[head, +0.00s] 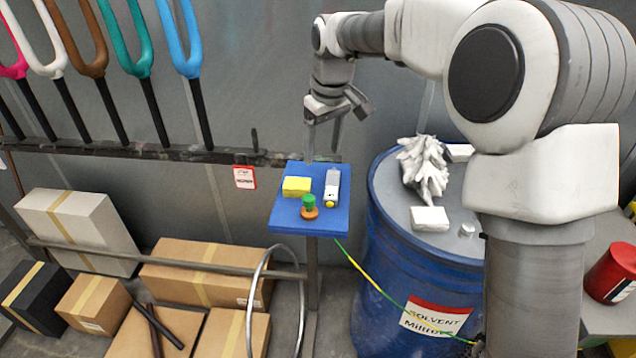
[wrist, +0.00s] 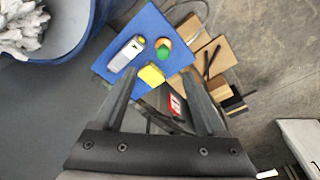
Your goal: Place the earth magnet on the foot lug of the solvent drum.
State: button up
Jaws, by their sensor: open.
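The likely earth magnet, a green knob on an orange-brown round base (head: 309,207), stands upright on the small blue shelf (head: 282,217). It also shows in the wrist view (wrist: 163,46), beyond my fingertips. My gripper (head: 322,148) is above the shelf's back edge, open, with nothing between its fingers. In the wrist view my gripper (wrist: 158,80) has its fingers apart over the shelf's near corner. The blue solvent drum (head: 385,285) stands right of the shelf, with a white and red label (head: 436,318). Its foot lug is not discernible; my arm covers the drum's lower right.
A yellow block (head: 297,186) and a grey-white device (head: 332,188) share the shelf. A green-yellow cable (head: 375,284) runs from the shelf down across the drum. Crumpled white material (head: 424,170) lies on the drum lid. Cardboard boxes (head: 205,270) and a rail fill the lower left.

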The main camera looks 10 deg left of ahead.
aim_at(309, 197)
jog(key=w+a+f+p, duration=0.1)
jog(key=f, duration=0.5)
jog(key=w+a+f+p, duration=0.1)
jog(key=f, duration=0.5)
jog(key=a+f+p, duration=0.1)
jog(key=f, duration=0.5)
jog(key=shift+w+a+f, duration=0.15)
jog(key=shift+w+a, duration=0.25)
grip_shut()
